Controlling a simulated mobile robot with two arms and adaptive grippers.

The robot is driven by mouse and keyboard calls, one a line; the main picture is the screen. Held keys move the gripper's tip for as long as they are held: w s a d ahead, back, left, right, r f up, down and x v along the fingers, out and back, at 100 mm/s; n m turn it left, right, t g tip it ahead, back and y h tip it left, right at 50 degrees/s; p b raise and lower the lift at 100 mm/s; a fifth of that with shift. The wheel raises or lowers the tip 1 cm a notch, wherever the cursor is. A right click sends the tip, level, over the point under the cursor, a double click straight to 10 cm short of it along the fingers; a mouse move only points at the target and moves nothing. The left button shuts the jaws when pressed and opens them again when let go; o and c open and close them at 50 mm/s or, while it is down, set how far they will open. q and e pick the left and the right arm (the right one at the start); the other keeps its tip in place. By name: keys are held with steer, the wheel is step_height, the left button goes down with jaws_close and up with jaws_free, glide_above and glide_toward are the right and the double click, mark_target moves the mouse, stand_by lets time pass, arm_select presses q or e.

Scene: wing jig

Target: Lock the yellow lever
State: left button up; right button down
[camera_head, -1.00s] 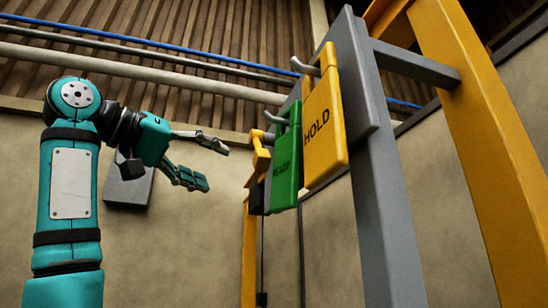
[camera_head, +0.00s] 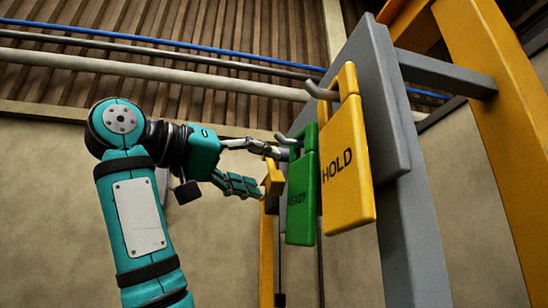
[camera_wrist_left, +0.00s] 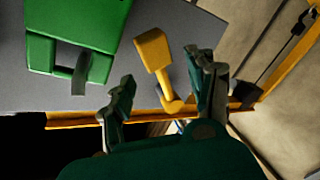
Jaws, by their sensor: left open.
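The yellow lever (camera_head: 273,178) is on the grey board (camera_wrist_left: 210,35), beyond the green READY tag in the head view. In the left wrist view the lever (camera_wrist_left: 154,58) slants from a block-shaped end down to a rounded base near the board's edge. My left gripper (camera_head: 264,168) is open. In the left wrist view its two fingers (camera_wrist_left: 166,76) stand on either side of the lever, with a gap to each. I cannot tell whether the fingers touch it. My right gripper is not in view.
The green READY tag (camera_head: 301,195) and yellow HOLD tag (camera_head: 348,180) hang from grey hooks beside the lever. The green tag also shows left of my fingers in the wrist view (camera_wrist_left: 95,22). A grey post (camera_head: 405,240) and a yellow beam (camera_head: 500,130) stand right.

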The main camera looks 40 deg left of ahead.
mark_target(274, 175)
arm_select(q)
steer(key=shift+p+x, duration=0.4)
steer(key=shift+x, duration=1.5)
steer(key=shift+f, duration=0.1)
jaws_close()
